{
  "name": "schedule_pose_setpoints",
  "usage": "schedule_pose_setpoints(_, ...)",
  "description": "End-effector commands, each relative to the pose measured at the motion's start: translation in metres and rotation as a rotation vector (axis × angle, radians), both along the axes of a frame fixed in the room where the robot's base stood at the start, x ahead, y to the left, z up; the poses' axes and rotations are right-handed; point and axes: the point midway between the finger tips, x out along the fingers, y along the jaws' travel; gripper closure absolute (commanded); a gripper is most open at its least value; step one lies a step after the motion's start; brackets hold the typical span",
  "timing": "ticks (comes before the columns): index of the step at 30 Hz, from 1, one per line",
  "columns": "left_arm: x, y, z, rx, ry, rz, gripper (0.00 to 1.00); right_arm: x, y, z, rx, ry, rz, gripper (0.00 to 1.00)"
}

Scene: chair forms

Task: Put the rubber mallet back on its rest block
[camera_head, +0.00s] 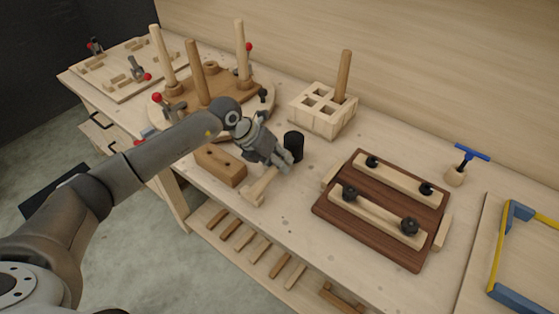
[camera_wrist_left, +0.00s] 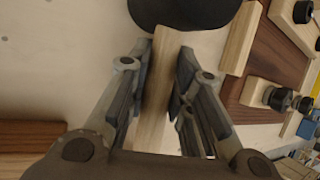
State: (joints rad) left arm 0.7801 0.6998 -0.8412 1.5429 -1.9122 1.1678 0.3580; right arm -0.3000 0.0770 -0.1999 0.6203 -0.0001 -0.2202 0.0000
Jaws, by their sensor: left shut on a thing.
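The rubber mallet has a black cylindrical head (camera_head: 293,145) and a pale wooden handle. In the left wrist view the head (camera_wrist_left: 185,10) is at the top and the handle (camera_wrist_left: 154,95) runs down between the fingers. My left gripper (camera_head: 283,160) is shut on the handle, close to the head, low over the bench. I cannot tell whether handle and block touch. My right gripper is not in view.
A brown block with holes (camera_head: 220,165) lies left of the mallet. A dark clamping board (camera_head: 330,208) with black knobs lies to the right. A pale slotted box (camera_head: 310,118) stands behind. A round pegged base (camera_head: 262,108) is at the back left. The bench front drops to a slatted shelf.

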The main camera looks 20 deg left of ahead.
Motion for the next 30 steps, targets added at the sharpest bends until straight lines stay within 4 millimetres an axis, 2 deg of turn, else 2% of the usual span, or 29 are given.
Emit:
schedule_pose_setpoints(6,0.001,0.000,0.002,-0.002,-0.004,0.000,1.00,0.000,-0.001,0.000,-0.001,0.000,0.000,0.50)
schedule_pose_setpoints(7,0.001,0.000,0.002,-0.002,-0.004,0.000,0.76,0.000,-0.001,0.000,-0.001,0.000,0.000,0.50)
schedule_pose_setpoints(12,0.001,0.000,0.001,-0.001,-0.003,0.000,0.54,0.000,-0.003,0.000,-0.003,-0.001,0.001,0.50)
schedule_pose_setpoints(23,-0.001,0.002,0.001,0.001,0.002,0.000,0.54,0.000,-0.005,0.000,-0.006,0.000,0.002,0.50)
schedule_pose_setpoints(26,-0.004,0.007,0.011,0.001,-0.001,0.000,0.54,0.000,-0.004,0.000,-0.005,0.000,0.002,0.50)
schedule_pose_setpoints(30,-0.010,0.019,0.034,0.001,-0.003,0.001,0.54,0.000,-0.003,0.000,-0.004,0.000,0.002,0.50)
